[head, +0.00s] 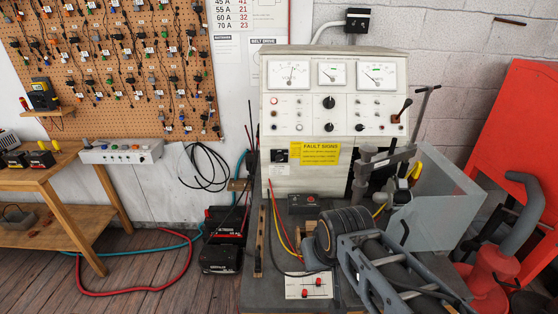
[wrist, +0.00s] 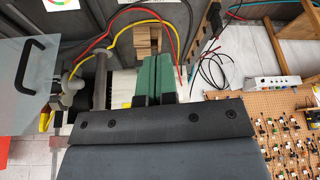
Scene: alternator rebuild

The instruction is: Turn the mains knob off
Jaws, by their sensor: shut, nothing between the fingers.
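The white test bench panel (head: 280,120) stands upright at the back in the head view. A black rotary knob (head: 281,155) on a dark plate sits low on its left, beside the yellow fault signs label (head: 319,153). Two more black knobs, an upper one (head: 328,102) and a lower one (head: 329,126), sit mid-panel. The lettering is too small to tell which is the mains knob. My gripper (wrist: 152,90) shows green fingers in the wrist view, shut and empty. I cannot make out its fingers in the head view. No knob shows clearly in the wrist view.
A grey guard box (head: 435,200) stands right of the panel, near a clamp post (head: 365,170). Red and yellow cables hang before the panel's lower part. A small black box (head: 303,203) and a white switch plate (head: 309,285) lie on the bench. Red equipment (head: 515,150) stands far right.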

